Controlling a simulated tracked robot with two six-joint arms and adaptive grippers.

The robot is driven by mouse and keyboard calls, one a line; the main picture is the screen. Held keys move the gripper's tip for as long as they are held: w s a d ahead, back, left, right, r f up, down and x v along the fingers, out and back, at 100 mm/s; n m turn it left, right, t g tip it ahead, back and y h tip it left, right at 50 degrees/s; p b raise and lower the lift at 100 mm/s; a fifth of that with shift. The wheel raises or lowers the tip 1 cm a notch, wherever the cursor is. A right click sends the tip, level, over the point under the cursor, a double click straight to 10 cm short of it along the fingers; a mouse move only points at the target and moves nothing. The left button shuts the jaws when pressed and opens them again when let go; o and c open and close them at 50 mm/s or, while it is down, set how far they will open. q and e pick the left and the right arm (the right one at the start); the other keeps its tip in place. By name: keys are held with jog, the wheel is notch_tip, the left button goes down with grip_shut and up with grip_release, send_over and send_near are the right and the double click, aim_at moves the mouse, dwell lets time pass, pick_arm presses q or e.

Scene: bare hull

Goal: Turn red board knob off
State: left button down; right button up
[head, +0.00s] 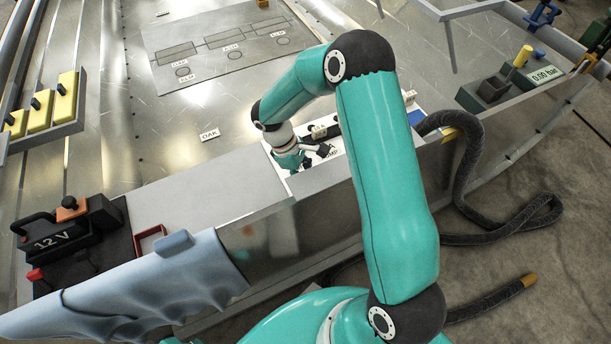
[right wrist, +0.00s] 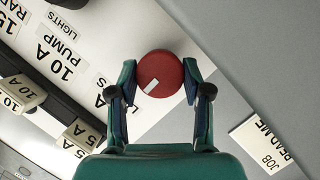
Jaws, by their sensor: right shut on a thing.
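The red board knob (right wrist: 160,77) is round with a white pointer mark aimed to the lower left in the right wrist view. My right gripper (right wrist: 160,82) has a finger on each side of the knob and is shut on it. In the head view, my right gripper (head: 304,158) is over the white switch board (head: 308,180), and the knob cannot be made out there.
A 12 V battery (head: 62,240) stands left; a dark hose (head: 470,175) and gauge box (head: 535,75) lie right.

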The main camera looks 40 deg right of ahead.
jog(key=shift+w, duration=0.1)
jog(key=o, duration=1.2)
jog(key=shift+c, duration=0.2)
jog(key=v, duration=1.2)
